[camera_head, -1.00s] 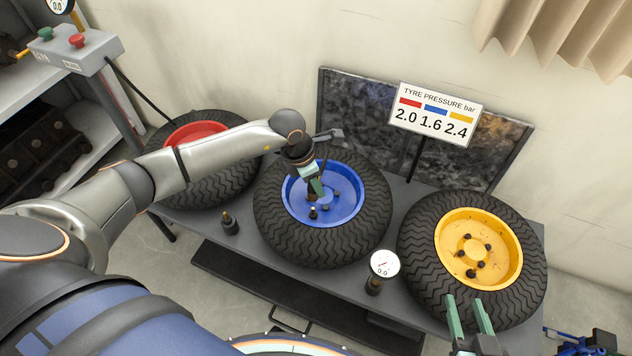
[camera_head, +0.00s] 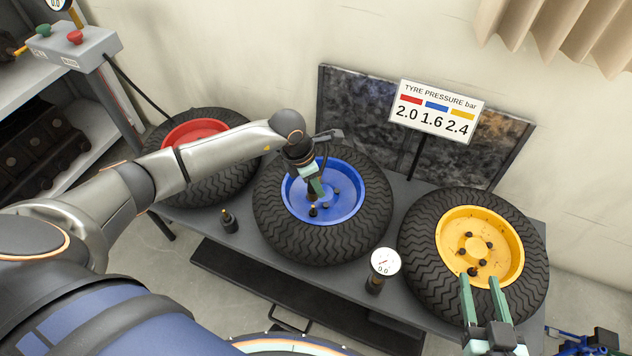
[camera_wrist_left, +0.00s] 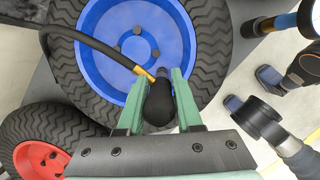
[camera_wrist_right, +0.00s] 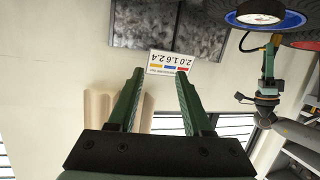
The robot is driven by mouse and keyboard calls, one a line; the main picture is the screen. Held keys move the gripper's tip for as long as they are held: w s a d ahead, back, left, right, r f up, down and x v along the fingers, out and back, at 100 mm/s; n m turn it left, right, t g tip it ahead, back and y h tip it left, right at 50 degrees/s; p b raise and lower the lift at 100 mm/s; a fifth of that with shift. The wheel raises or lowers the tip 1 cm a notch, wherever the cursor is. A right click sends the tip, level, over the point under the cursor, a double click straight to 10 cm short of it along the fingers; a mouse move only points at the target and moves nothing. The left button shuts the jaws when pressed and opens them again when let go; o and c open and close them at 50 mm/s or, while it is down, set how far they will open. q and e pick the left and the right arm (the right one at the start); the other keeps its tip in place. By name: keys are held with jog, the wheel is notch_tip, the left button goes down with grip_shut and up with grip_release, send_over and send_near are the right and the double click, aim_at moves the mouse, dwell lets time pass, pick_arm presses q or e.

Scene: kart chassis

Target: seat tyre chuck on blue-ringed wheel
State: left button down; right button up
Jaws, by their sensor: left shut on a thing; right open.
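The blue-ringed wheel (camera_head: 352,184) lies flat on the bench between two other wheels. My left gripper (camera_head: 316,188) is above its blue hub and is shut on the black tyre chuck (camera_wrist_left: 160,104). The chuck has a brass neck and a dark hose (camera_wrist_left: 95,44) running off to the upper left in the left wrist view. In the head view the chuck is mostly hidden by the fingers, close to a small dark valve (camera_head: 313,211) in the hub. I cannot tell whether they touch. My right gripper (camera_head: 480,283) is open and empty at the yellow-ringed wheel's near edge.
The red-ringed wheel (camera_head: 168,137) is at left, the yellow-ringed wheel (camera_head: 415,232) at right. A round gauge (camera_head: 384,263) and a small black fitting (camera_head: 229,222) stand on the bench (camera_head: 270,255). A pressure sign (camera_head: 437,110) stands behind. A button box (camera_head: 78,48) is at upper left.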

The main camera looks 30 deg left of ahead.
aim_at(316, 198)
pick_arm(q)
jog(key=shift+f+b, duration=0.55)
jog(key=shift+f, duration=0.15)
jog(key=shift+f+b, duration=0.3)
jog(key=shift+f, duration=0.05)
pick_arm(e)
notch_tip(316, 198, up, 10)
jog(key=w+n+t+y, duration=0.1)
jog(key=t+y, duration=0.1)
jog(key=t, duration=0.2)
jog(key=shift+w+a+r+n, duration=0.15)
jog(key=shift+a+r+n, duration=0.1)
jog(key=shift+n, duration=0.15)
jog(key=shift+w+f, duration=0.1)
jog(key=shift+f, duration=0.05)
pick_arm(q)
jog(key=shift+f, duration=0.1)
jog(key=shift+f+b, duration=1.5)
jog(key=shift+f, duration=0.3)
pick_arm(e)
jog(key=shift+f, duration=1.5)
pick_arm(q)
jog(key=shift+f+b, duration=0.4)
jog(key=shift+f, duration=0.15)
pick_arm(e)
jog(key=shift+f, duration=0.4)
